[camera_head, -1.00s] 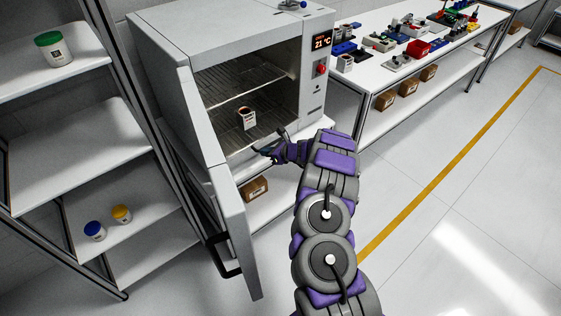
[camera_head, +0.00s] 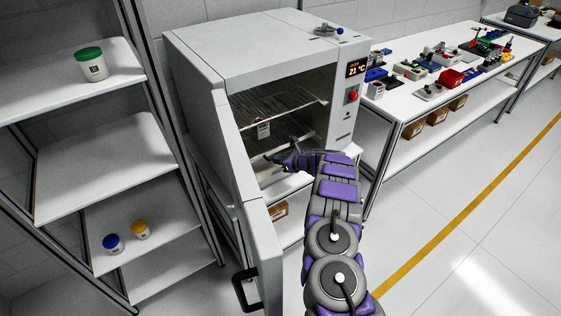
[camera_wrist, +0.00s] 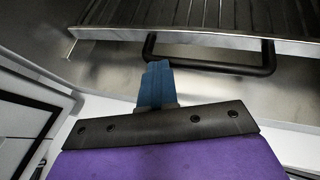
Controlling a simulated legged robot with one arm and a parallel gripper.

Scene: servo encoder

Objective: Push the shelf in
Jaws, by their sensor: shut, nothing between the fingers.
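The oven (camera_head: 240,70) stands with its door (camera_head: 262,240) open to the left. The lower wire shelf (camera_wrist: 205,42) lies inside, with a black looped handle (camera_wrist: 215,68) on its front in the wrist view. A small labelled cup (camera_head: 263,130) stands on that shelf, its top partly hidden by the rack above. My gripper (camera_wrist: 157,82) is shut and empty, its blue fingers pointing into the oven at the handle's left part. I cannot tell whether they touch it. In the head view my gripper (camera_head: 278,158) is at the oven's opening.
An upper rack (camera_head: 295,106) sits above the lower shelf. The open door is close to the left of my arm. A shelving unit (camera_head: 100,160) with jars stands at left, and a workbench (camera_head: 425,110) with parts at right. Floor at the right is free.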

